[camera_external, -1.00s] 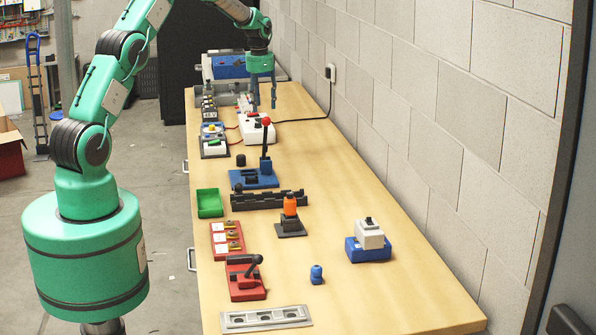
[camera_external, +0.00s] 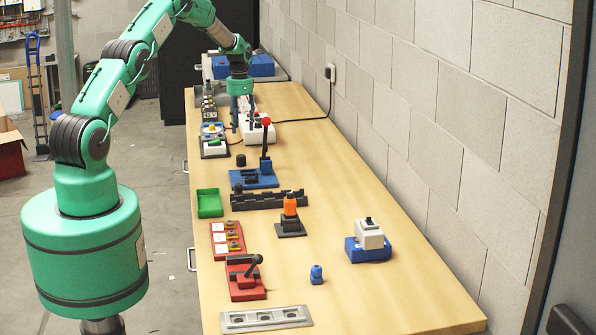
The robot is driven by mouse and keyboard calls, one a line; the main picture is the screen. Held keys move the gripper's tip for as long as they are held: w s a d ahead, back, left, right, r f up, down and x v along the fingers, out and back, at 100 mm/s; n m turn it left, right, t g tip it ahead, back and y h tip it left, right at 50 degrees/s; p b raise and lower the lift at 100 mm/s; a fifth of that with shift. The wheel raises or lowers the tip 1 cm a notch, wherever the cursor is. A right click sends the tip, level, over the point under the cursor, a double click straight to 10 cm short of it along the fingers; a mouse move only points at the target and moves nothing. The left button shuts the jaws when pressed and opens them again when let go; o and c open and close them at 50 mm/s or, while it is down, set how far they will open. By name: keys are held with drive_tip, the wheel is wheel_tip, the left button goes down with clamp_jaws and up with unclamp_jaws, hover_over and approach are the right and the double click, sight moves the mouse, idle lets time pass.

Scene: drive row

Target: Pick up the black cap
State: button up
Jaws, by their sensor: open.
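The black cap (camera_external: 241,160) is a small dark cylinder on the wooden table, left of the blue lever block and in front of the white boxes. My gripper (camera_external: 243,128) points down with its two blue-grey fingers apart. It is farther back along the table than the cap and above it, in front of the white box with black and red posts. The fingers hold nothing that I can see. How high the fingertips are above the table is hard to tell.
A blue block with a red-knobbed lever (camera_external: 266,150) stands close right of the cap. A box with yellow and green buttons (camera_external: 214,141) is behind left. A green tray (camera_external: 210,203) and a dark toothed rail (camera_external: 268,200) lie in front.

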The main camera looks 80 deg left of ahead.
sight(240, 156)
wheel_tip(240, 156, down, 8)
drive_tip(key=shift+f, duration=0.25)
drive_tip(key=shift+f, duration=0.15)
idle(0.5)
drive_tip(key=shift+s+d+f, duration=0.1)
drive_tip(key=shift+s+f, duration=0.05)
drive_tip(key=shift+f, duration=1.1)
drive_tip(key=shift+s+f, duration=0.1)
drive_tip(key=shift+f, duration=1.1)
drive_tip(key=c, duration=1)
